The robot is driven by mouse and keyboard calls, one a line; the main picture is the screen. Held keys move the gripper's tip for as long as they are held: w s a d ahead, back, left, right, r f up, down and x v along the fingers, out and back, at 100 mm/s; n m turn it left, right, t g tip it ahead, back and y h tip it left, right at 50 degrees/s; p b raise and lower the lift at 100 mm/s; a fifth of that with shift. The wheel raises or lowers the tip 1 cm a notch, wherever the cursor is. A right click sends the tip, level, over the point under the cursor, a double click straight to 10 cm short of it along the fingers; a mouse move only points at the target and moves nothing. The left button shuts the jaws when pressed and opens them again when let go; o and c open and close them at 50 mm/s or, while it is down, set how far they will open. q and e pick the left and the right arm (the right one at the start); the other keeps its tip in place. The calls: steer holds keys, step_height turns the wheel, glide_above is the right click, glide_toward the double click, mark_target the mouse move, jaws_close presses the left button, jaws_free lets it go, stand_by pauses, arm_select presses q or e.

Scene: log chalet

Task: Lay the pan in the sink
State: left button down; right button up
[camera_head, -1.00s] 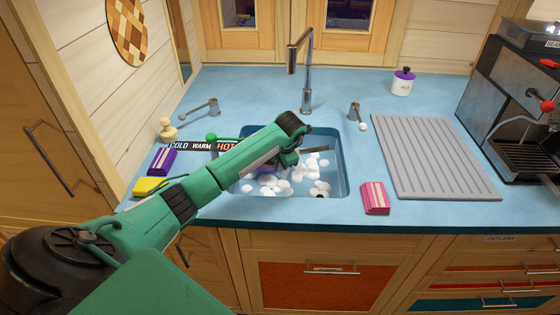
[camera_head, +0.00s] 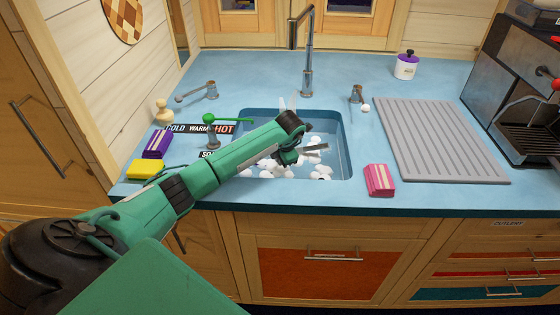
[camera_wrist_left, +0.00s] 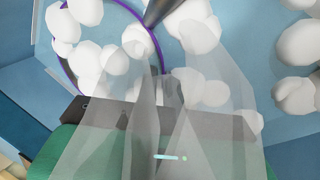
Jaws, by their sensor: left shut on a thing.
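The sink (camera_head: 346,165) is a blue basin with white foam lumps in it. My left gripper (camera_wrist_left: 168,110) has see-through fingers that point down among the foam. In the left wrist view the pan (camera_wrist_left: 158,48) shows as a thin purple rim curving around the foam. The rim runs down to the fingers, which are shut on the pan. The exact grip and the pan's base are hidden by foam and fingers. In the head view my left forearm reaches over the sink from the left and hides the pan. My right gripper is not in view.
A tall tap (camera_head: 308,60) stands behind the sink. A pink sponge (camera_head: 380,179) and a grey drainboard (camera_head: 440,140) are to its right, with a coffee machine (camera_head: 515,90) beyond.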

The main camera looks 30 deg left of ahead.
arm_select(q)
steer(key=c, duration=1.5)
jaws_free()
steer(key=shift+r, duration=0.1)
